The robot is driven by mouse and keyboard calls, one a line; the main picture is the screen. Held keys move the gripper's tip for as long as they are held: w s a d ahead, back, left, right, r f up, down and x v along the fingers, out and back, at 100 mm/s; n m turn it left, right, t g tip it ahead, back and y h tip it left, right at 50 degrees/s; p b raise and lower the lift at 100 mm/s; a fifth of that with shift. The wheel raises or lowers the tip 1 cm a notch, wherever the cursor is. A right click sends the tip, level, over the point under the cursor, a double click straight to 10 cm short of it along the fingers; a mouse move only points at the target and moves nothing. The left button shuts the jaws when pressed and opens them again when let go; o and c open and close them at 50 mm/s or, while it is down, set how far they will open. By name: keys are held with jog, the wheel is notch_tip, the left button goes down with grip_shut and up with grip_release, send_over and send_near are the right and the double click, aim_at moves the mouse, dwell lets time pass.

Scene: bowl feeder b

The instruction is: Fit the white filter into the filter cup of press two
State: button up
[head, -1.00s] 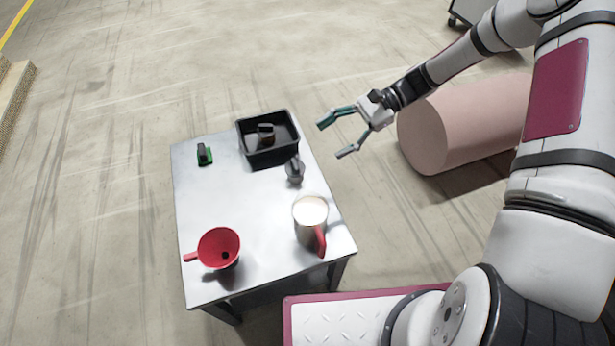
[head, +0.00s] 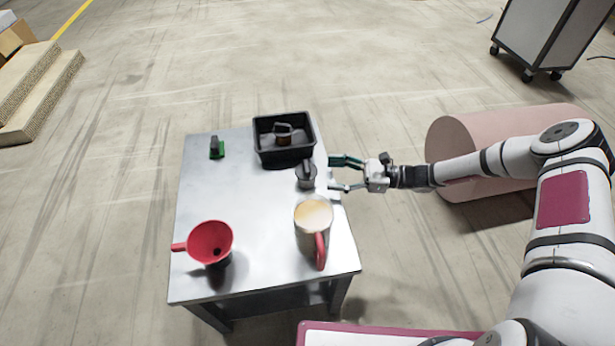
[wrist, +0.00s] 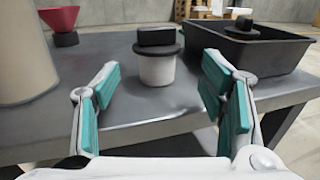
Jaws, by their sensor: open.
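A small piece with a black knobbed top and a white round body (wrist: 157,70), likely the white filter, stands upright on the metal table (head: 235,190). In the head view its dark top (head: 306,172) shows near the table's right edge. My gripper (head: 334,174) is open and empty just right of it, level and pointing left. In the wrist view the piece stands ahead, between the teal fingers of my gripper (wrist: 160,85) and beyond their tips. I cannot tell which thing is press two. A red funnel-shaped cup (head: 210,243) stands on a dark base at the front left.
A black tray (head: 260,152) at the back holds a dark-topped piece (head: 283,132). A large pale mug (head: 312,218) with a red handle stands at the front right. A small green-based piece (head: 216,150) is at the back left. The table's left middle is clear.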

aim_at(316, 173)
jog(key=shift+s+a+r+b, duration=0.15)
jog(key=shift+a+b, duration=0.45)
jog(key=shift+a, duration=1.35)
jog(key=shift+s+a+b, duration=0.1)
jog(key=shift+a+b, duration=0.5)
jog(key=shift+a, duration=1.3)
jog(key=c, duration=1.1)
